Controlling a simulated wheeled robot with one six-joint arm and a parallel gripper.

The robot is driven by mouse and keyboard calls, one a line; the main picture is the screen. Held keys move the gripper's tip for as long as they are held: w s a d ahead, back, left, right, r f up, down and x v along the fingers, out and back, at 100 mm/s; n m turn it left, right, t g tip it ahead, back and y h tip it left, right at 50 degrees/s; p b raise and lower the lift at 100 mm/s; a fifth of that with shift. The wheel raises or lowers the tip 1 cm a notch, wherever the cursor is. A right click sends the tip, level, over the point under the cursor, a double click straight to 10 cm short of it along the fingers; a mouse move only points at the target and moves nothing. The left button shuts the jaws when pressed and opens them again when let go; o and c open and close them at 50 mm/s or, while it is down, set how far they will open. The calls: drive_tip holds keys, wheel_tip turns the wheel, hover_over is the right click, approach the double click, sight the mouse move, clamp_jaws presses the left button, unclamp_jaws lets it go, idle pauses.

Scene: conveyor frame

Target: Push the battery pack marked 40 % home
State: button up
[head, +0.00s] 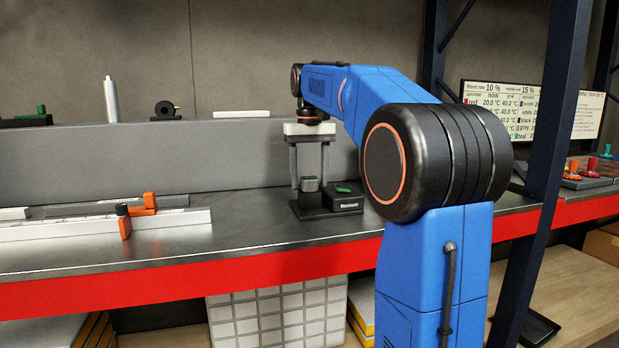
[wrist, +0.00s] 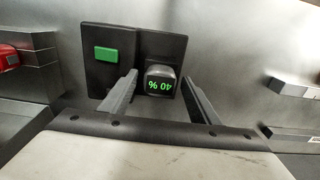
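The battery pack marked 40 % (wrist: 160,80) is a small dark block with green digits, upside down in the wrist view. It sits in the right part of a black dock (wrist: 110,72), beside a green button (wrist: 106,54). In the head view the pack (head: 310,184) stands above the dock's base (head: 315,211); I cannot tell how deep it sits. My gripper (head: 309,178) points down over it. In the wrist view my gripper (wrist: 159,78) is open, one finger on each side of the pack, with small gaps between.
Pale rails (head: 170,220) with orange clamps (head: 125,228) lie left on the grey bench (head: 245,230). A low grey wall (head: 200,155) runs behind. A screen (head: 500,98) and blue posts stand right. Bench between rails and dock is clear.

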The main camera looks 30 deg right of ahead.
drive_tip(key=shift+r, duration=0.1)
wheel_tip(320, 180, up, 12)
idle(0.8)
